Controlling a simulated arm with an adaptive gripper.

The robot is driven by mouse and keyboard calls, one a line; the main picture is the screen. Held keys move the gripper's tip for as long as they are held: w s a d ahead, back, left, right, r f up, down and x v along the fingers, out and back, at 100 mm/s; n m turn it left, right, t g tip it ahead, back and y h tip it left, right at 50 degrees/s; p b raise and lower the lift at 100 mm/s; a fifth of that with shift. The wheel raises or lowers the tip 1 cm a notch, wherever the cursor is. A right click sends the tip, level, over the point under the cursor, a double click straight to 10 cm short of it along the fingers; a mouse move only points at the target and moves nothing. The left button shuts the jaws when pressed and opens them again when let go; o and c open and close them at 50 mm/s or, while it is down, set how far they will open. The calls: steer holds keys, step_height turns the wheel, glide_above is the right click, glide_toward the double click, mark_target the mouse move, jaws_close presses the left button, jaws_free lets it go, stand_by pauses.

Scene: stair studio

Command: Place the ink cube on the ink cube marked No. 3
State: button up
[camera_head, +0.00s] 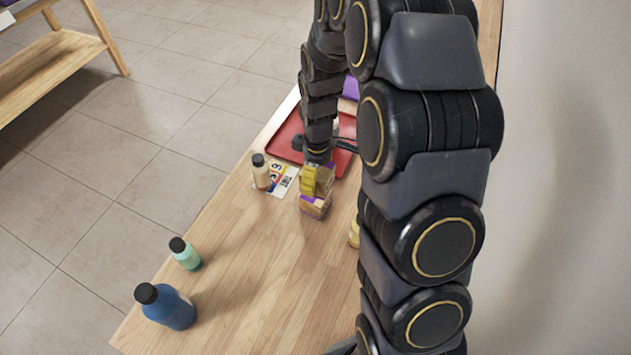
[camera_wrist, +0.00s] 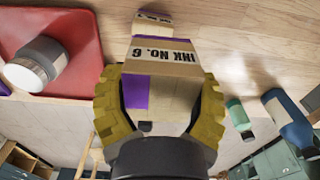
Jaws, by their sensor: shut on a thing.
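My gripper (camera_head: 314,180), with yellow finger pads, is shut on a cardboard ink cube (camera_wrist: 165,62) with purple patches, marked "INK NO. 6" in the wrist view. The held cube also shows in the head view (camera_head: 326,187). A second cardboard and purple cube (camera_head: 314,207) sits on the wooden table just below it. In the wrist view this lower cube (camera_wrist: 150,23) shows past the held cube's far edge, and its number is not readable. The held cube is above the lower one; I cannot tell whether they touch.
A red tray (camera_head: 284,149) lies behind, partly hidden by my arm. A cream bottle (camera_head: 261,173) and a printed card (camera_head: 285,183) are left of the cubes. Teal (camera_head: 188,256) and blue (camera_head: 172,310) bottles stand near the front left. The table between is clear.

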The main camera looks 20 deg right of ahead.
steer(key=shift+w+d+f, duration=0.1)
steer(key=shift+w+f, duration=0.7)
steer(key=shift+f, duration=1.75)
steer(key=o, duration=1.2)
steer(key=shift+f, duration=0.1)
